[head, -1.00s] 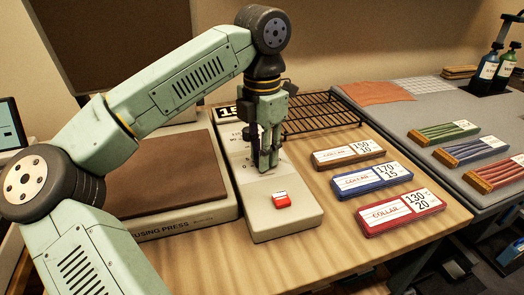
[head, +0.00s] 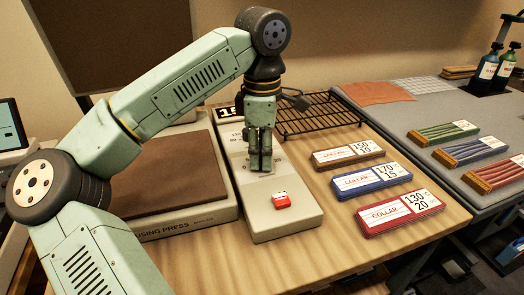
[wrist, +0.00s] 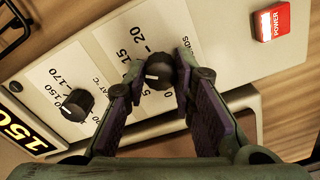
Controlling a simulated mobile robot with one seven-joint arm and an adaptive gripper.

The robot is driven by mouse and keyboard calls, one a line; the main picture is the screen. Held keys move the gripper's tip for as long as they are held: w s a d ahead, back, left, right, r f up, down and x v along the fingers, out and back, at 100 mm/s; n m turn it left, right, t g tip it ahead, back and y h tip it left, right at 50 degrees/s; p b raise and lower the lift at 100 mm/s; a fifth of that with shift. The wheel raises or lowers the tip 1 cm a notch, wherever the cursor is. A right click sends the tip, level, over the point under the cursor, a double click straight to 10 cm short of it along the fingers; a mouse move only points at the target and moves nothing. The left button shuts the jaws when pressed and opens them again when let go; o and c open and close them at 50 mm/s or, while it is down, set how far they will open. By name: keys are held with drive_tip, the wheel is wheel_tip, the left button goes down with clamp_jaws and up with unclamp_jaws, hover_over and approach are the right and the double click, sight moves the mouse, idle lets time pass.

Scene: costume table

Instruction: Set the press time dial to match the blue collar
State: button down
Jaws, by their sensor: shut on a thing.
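The press time dial (wrist: 161,70) is a black knob with a white pointer mark on its left side in the wrist view. The control box (head: 280,217) stands beside the press. The blue collar (head: 372,180) lies on the table at the right, its label reading 170 °C and 15.
A second black dial (wrist: 76,105), with a 150–170 temperature scale, sits beside the time dial. A red power switch (head: 281,200) is on the box's near end. Brown (head: 348,153) and red (head: 400,212) collars flank the blue one. A wire rack (head: 315,113) lies behind.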

drive_tip(key=shift+m, duration=0.5)
drive_tip(key=c, duration=1.3)
unclamp_jaws()
drive_tip(key=shift+c, duration=0.2)
wheel_tip(320, 180, up, 12)
